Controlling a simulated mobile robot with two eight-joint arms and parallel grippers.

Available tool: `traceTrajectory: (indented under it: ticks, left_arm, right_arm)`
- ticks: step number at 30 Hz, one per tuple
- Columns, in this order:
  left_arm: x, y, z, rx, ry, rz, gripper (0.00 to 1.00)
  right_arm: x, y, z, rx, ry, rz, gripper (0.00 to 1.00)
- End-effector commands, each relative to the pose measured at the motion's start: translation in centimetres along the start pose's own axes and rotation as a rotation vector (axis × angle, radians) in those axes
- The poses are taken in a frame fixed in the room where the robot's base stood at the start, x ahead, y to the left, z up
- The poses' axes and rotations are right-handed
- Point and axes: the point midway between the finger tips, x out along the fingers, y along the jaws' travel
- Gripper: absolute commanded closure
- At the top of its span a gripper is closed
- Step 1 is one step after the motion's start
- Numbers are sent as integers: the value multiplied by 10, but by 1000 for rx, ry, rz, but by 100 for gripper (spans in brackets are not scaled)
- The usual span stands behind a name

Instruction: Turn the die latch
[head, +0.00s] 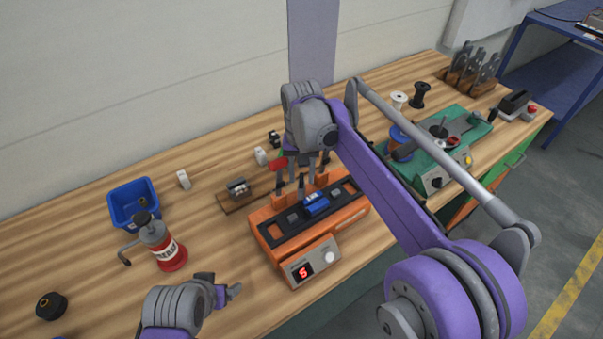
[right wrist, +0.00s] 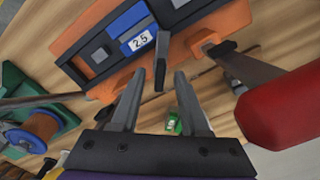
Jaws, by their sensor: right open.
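The orange machine (head: 258,225) has a dark top channel with a blue die block (head: 316,204) in it. The block also shows in the right wrist view, labelled 2.5 (right wrist: 139,41). A dark narrow lever (right wrist: 162,55) stands at the machine's edge beside the block; it may be the die latch, but I cannot be sure. My right gripper (head: 304,172) is over the machine's back edge. In the right wrist view its open fingers (right wrist: 159,80) lie either side of the lever's lower end; contact cannot be told. My left gripper (head: 222,289) is low at front left, its jaw gap unclear.
A red-handled tool (right wrist: 285,112) is close right of my right gripper. A blue bin (head: 133,201), a red pump can (head: 168,252) and a small block on a wooden board (head: 238,190) stand left. A green machine (head: 425,165) stands right. Bench between can and orange machine is clear.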

Motion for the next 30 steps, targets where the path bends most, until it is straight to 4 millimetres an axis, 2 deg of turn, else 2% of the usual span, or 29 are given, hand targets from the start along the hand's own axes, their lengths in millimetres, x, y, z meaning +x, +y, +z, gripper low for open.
traceTrajectory:
  ticks: [4,7,15,21,30]
  left_arm:
    - [0,0,0,0,0,0,16]
    - [-1,0,-1,0,1,0,16]
    - [-7,0,-7,0,6,0,16]
    - [-10,0,-11,0,10,0,16]
    - [-10,0,-11,0,10,0,16]
  right_arm:
    - [-4,0,0,0,0,0,55]
    - [-16,0,0,0,0,0,55]
    - [-71,0,0,0,1,0,55]
    - [-100,0,0,0,1,0,55]
    - [-108,0,0,0,0,0,55]
